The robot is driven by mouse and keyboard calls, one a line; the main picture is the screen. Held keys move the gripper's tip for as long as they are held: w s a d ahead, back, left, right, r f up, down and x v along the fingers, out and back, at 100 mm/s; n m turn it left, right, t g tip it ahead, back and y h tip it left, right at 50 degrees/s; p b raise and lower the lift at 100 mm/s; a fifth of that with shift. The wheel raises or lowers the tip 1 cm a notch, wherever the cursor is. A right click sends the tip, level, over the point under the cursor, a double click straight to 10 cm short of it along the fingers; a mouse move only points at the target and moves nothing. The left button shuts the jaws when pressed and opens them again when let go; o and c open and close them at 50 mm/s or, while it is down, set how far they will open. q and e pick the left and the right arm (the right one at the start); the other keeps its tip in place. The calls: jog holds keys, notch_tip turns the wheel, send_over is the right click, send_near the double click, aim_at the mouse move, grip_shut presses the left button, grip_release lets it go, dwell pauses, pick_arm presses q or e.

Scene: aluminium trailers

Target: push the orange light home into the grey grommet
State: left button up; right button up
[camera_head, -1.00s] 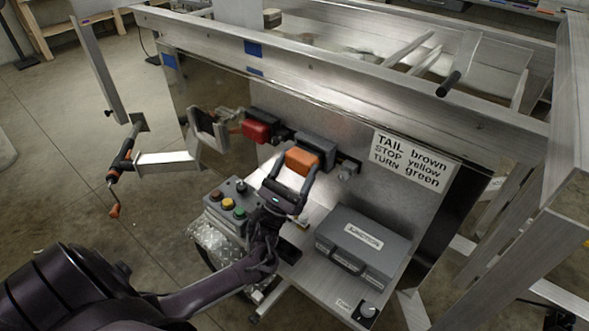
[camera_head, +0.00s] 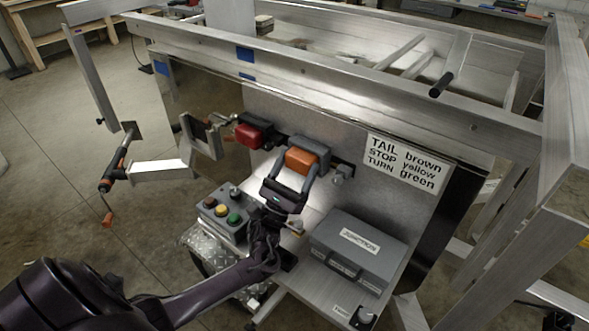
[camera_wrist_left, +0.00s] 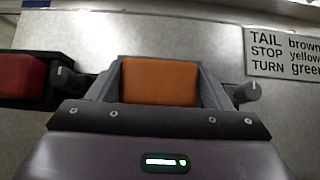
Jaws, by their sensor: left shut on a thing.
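The orange light (camera_head: 301,160) is at the grey grommet (camera_head: 311,145) on the upright metal panel. My left gripper (camera_head: 291,174) is shut on the orange light, one finger on each side. The left wrist view shows the orange light (camera_wrist_left: 160,82) between the two fingers, with its face toward the camera. Grey housing shows behind the light in the head view; how deep the light sits in the grommet cannot be told, as the fingers hide its sides. My right gripper is in neither view.
A red light (camera_head: 249,135) in a dark mount sits to the left on the panel. A wiring sign (camera_head: 402,161) is to the right. Below are a grey junction box (camera_head: 358,250) and a button box (camera_head: 222,212). A jack with a crank (camera_head: 118,165) stands at left.

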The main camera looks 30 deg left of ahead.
pick_arm(q)
jog(key=shift+w, duration=0.15)
jog(key=o, duration=1.2)
jog(key=shift+o, duration=0.2)
jog(key=shift+f, duration=0.25)
jog(key=shift+s+f+b, duration=0.45)
jog(key=shift+s, duration=0.05)
jog(key=s, duration=1.1)
jog(key=shift+s+a+r+p, duration=0.3)
jog(key=shift+s+a+p, duration=0.1)
jog(key=shift+a, duration=0.05)
jog(key=shift+s, duration=0.1)
